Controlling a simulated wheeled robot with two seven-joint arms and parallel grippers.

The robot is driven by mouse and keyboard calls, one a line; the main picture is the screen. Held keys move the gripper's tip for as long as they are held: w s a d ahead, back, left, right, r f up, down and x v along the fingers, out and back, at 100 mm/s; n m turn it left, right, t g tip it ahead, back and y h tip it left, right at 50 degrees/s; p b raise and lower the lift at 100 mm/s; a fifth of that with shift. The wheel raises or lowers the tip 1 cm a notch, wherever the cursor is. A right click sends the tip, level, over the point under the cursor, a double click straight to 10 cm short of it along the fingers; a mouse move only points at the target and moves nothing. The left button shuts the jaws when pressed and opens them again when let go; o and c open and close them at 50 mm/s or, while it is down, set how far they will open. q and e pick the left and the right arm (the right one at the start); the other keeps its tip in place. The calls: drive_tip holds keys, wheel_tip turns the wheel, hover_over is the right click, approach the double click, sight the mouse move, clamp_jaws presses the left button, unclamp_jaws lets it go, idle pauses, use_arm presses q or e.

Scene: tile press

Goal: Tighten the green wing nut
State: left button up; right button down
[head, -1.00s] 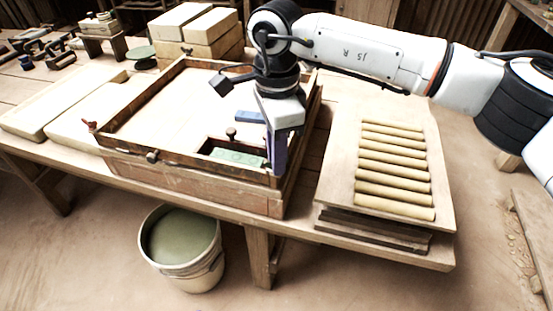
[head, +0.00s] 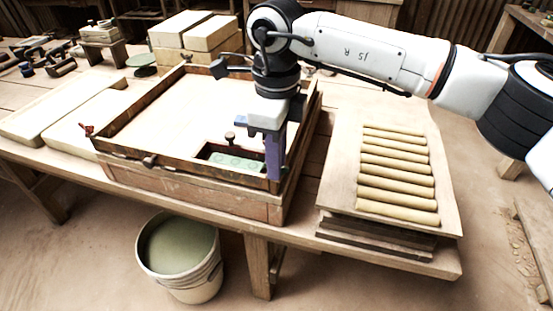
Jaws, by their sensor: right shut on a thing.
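My right gripper (head: 274,174) points down at the front right corner of the wooden press frame (head: 213,169). Its purple-blue fingers are shut on the green wing nut, which they hide from this view. A red wing nut (head: 87,130) shows at the frame's left side, and a brown knob (head: 150,161) sits on its front rail. My left gripper is not in view.
A board with several clay rolls (head: 398,190) lies on the bench at the right. A bucket of greenish liquid (head: 180,255) stands on the floor in front. Pale slabs (head: 30,112) lie at the left, and stacked blocks (head: 210,35) stand behind the frame.

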idle(0.4)
drive_tip(key=c, duration=1.7)
unclamp_jaws()
wheel_tip(320, 180, up, 10)
drive_tip(key=shift+r, duration=0.2)
